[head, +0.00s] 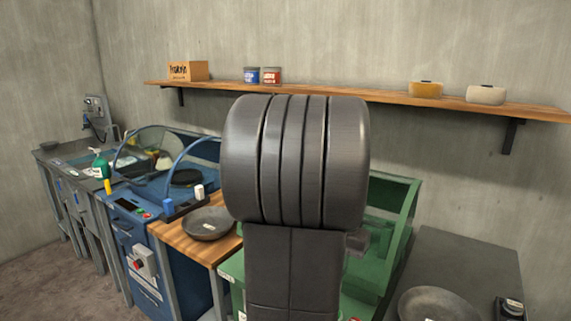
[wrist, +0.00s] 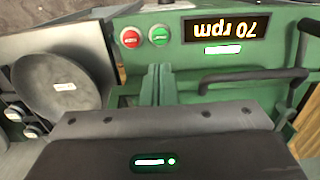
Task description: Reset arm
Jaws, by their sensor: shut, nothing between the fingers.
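My gripper (wrist: 157,72) is shut and empty. In the wrist view its two narrow fingers stand together in front of the green machine's panel (wrist: 225,72). I cannot tell whether the fingertips touch the panel. The panel has a red button (wrist: 130,38), a green button (wrist: 159,35) and a display (wrist: 238,26) reading "70 rpm" upside down. In the head view my arm fills the middle and hides most of the green machine (head: 402,190). My gripper is hidden there.
A grey dish (wrist: 65,85) lies beside the panel in the wrist view; a similar dish (head: 437,306) is on the grey table at right. A blue machine (head: 150,240) and a wooden counter with a dark dish (head: 208,224) stand left. A wall shelf (head: 340,95) holds small items.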

